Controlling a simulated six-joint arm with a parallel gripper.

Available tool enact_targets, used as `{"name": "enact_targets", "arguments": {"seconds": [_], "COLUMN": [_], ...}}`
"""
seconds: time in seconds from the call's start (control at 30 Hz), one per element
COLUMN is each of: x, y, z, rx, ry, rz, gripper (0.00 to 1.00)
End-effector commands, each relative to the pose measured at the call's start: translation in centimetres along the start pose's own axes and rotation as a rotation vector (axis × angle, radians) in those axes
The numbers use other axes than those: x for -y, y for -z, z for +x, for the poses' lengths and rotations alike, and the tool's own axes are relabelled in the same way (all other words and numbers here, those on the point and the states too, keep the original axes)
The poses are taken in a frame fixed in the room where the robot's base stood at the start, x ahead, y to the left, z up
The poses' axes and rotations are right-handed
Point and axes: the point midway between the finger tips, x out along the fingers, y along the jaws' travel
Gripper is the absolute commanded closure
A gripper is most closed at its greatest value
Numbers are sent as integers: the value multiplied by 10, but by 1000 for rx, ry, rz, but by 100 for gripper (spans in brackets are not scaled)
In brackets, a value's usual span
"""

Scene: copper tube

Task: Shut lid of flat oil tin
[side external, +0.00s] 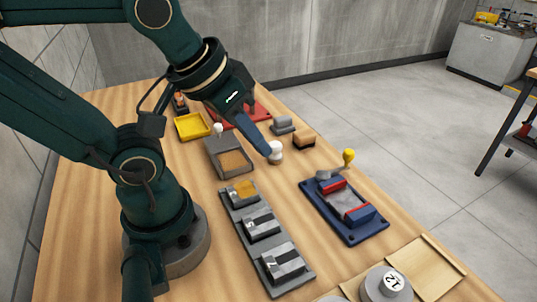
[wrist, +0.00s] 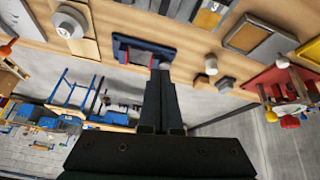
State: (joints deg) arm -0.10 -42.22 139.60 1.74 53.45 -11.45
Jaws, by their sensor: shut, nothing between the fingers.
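The likely flat oil tin is a shallow grey box (side external: 214,160) left of the middle of the bench in the side view. Its top is open and a tan inside shows. It also shows in the wrist view as a grey-rimmed box (wrist: 236,47). A white knob (side external: 218,129) stands at its far end; I cannot tell clearly how the lid is angled. My gripper (side external: 269,153) is shut and empty, pointing down to the right of the tin and apart from it. Its closed fingers (wrist: 162,66) also show in the wrist view.
A white knob-like piece (side external: 276,155) stands right by my fingertips. A grey block (side external: 284,125) and a tan-topped block (side external: 304,140) stand beyond. A blue vise (side external: 372,229) is to the right, a grey numbered rack (side external: 286,285) in front, and a yellow tray (side external: 193,126) behind.

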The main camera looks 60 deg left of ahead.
Motion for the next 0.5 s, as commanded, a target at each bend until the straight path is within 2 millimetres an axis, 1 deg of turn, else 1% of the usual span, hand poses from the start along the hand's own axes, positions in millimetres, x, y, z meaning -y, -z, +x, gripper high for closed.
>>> {"name": "enact_targets", "arguments": {"seconds": [0.1, 0.17, 0.27, 0.37, 0.4, 0.47, 0.5], "x": [15, 26, 50, 84, 101, 129, 148], "y": [29, 43, 66, 87, 94, 103, 106], "z": [-5, -5, -3, 1, 3, 7, 10], "rx": [-11, -14, -17, -22, -24, -29, -29], "ry": [67, 109, 188, 282, 325, 391, 435], "rz": [-203, -312, -500, -707, -797, -928, -1016], "gripper": [100, 100, 100, 100, 100, 100, 100]}}
